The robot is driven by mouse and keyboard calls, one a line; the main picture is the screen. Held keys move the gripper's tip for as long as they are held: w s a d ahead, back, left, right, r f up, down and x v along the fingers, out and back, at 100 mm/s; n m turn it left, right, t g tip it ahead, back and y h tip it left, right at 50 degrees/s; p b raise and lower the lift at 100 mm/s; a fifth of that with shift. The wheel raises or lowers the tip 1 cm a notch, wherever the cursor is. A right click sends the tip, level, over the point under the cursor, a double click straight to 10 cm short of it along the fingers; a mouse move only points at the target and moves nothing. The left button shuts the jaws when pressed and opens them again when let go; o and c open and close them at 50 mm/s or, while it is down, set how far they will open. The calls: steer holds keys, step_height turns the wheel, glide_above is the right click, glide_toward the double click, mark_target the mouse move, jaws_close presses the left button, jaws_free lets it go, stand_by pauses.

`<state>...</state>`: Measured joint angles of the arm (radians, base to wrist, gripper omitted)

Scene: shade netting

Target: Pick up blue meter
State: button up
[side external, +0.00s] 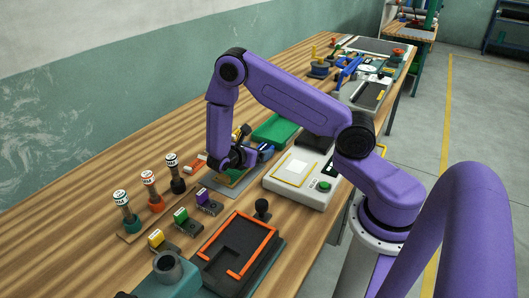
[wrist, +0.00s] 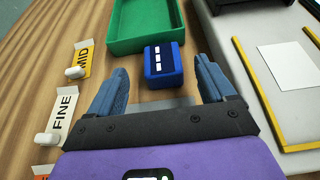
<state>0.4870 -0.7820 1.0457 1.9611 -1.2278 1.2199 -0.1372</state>
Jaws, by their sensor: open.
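The blue meter (wrist: 163,61) is a small blue block with a row of white marks on its top. It lies just ahead of my gripper (wrist: 161,80) in the wrist view, between the lines of the two open blue fingers and apart from them. In the side view the meter (side external: 267,152) shows partly, just right of my gripper (side external: 241,163), which is low over the bench. The gap between the fingers is empty.
A green tray (wrist: 121,48) lies just beyond the meter. A pale device with a yellow-edged panel (side external: 310,193) stands close on the right. FINE (wrist: 62,118) and MID (wrist: 83,59) tags lie left. Several labelled posts (side external: 150,186) stand further left.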

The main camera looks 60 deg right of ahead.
mark_target(264, 148)
steer(key=x, duration=0.4)
steer(key=shift+s+d+f, duration=0.1)
steer(key=shift+d+f, duration=0.1)
steer(key=shift+d, duration=0.15)
steer(key=c, duration=1.1)
steer(key=shift+c, duration=0.2)
steer(key=shift+r, duration=0.1)
